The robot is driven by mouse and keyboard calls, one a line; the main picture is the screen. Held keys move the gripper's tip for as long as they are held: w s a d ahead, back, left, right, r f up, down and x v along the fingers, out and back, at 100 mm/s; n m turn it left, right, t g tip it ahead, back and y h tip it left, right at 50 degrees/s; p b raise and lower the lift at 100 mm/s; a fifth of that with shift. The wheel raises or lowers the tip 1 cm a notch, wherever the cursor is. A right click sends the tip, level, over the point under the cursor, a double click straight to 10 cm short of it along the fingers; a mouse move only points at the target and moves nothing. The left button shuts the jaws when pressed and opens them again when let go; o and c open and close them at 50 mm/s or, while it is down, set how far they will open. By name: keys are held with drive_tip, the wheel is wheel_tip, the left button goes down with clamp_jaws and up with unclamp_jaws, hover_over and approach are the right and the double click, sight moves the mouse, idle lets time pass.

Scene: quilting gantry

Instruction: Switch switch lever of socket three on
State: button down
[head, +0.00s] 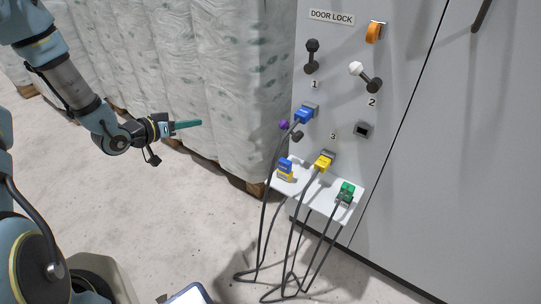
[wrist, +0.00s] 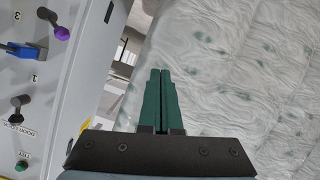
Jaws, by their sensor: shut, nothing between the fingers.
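The grey cabinet panel (head: 345,20) carries levers and sockets numbered 1 to 3. The lever with a purple knob (head: 284,125) sits left of label 3 (head: 333,135), its knob up and left of its dark base. In the wrist view the purple knob (wrist: 62,33) is at the upper left, near label 3 (wrist: 17,16). A yellow plug (head: 323,161) is in the socket below label 3. My gripper (head: 200,123) is shut and empty, left of the panel and clear of it, in front of the wrapped stack. Its green fingers (wrist: 160,73) lie together.
A black-knobbed lever (head: 312,46) and a white-knobbed lever (head: 356,69) are above. A blue plug (head: 304,115) with its cable is close to the purple knob. A white shelf (head: 316,190) with plugs juts out below. Wrapped stacks (head: 190,70) stand behind my gripper.

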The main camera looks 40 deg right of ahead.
drive_tip(key=s+d+f+m+g+h+b, duration=0.1)
drive_tip(key=s+d+f+g+h+b, duration=0.1)
drive_tip(key=s, duration=0.4)
drive_tip(key=s+d+f+g+h+b, duration=0.2)
drive_tip(key=s+f+g+h+b, duration=0.2)
drive_tip(key=s+f+g+h, duration=0.1)
drive_tip(key=shift+s+f+m+g+h+b, duration=0.4)
drive_tip(key=shift+s+g+h, duration=0.15)
drive_tip(key=shift+s, duration=0.55)
drive_tip(key=b, duration=0.1)
approach(289, 130)
drive_tip(key=d, duration=0.1)
drive_tip(key=d+r, duration=0.1)
drive_tip(key=d, duration=0.1)
drive_tip(key=d+r, duration=0.1)
drive_tip(key=shift+w+d+r, duration=0.25)
drive_tip(key=shift+w+d, duration=0.05)
drive_tip(key=shift+d, duration=0.05)
